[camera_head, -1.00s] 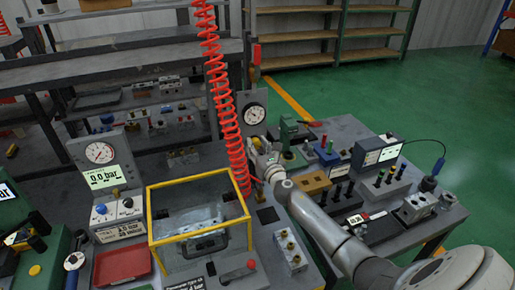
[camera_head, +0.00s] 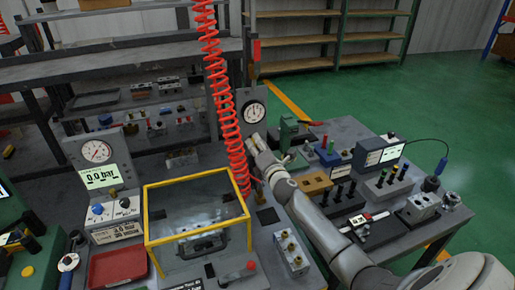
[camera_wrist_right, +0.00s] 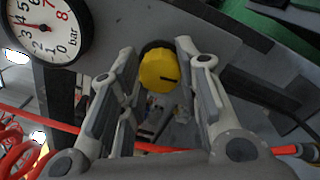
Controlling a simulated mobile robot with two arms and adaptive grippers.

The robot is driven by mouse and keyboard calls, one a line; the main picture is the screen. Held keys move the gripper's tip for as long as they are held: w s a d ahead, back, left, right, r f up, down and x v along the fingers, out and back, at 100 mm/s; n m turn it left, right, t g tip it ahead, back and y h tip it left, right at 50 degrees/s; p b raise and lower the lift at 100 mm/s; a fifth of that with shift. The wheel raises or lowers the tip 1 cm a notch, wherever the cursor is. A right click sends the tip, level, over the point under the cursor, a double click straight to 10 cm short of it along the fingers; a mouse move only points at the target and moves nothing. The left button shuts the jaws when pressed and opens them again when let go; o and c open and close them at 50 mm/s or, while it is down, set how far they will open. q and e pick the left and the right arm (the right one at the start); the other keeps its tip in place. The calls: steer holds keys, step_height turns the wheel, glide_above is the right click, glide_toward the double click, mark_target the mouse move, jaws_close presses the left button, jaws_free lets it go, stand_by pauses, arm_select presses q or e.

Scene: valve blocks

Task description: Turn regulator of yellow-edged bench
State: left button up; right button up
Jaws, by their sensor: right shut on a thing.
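The regulator knob (camera_wrist_right: 158,70) is yellow with a dark mark on its face. In the right wrist view it sits between the two fingers of my right gripper (camera_wrist_right: 155,75), which is shut on it. In the head view my right gripper (camera_head: 255,146) is below the round gauge (camera_head: 254,112) on a grey upright panel, and the knob is hidden there. The gauge also shows in the wrist view (camera_wrist_right: 42,25). The yellow-edged box (camera_head: 200,215) stands on the bench to the left of my right arm. My left gripper is out of view.
A red coiled hose (camera_head: 225,110) hangs just left of my right gripper. A gauge panel (camera_head: 97,155) with a display reading 0.0 bar and a red tray (camera_head: 117,264) are at the left. Blocks and valves crowd the table to the right.

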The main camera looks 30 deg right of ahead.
steer(key=m, duration=1)
steer(key=shift+b, duration=0.4)
steer(key=shift+m, duration=0.3)
steer(key=o, duration=1)
steer(key=v, duration=1.2)
steer(key=shift+a, duration=0.15)
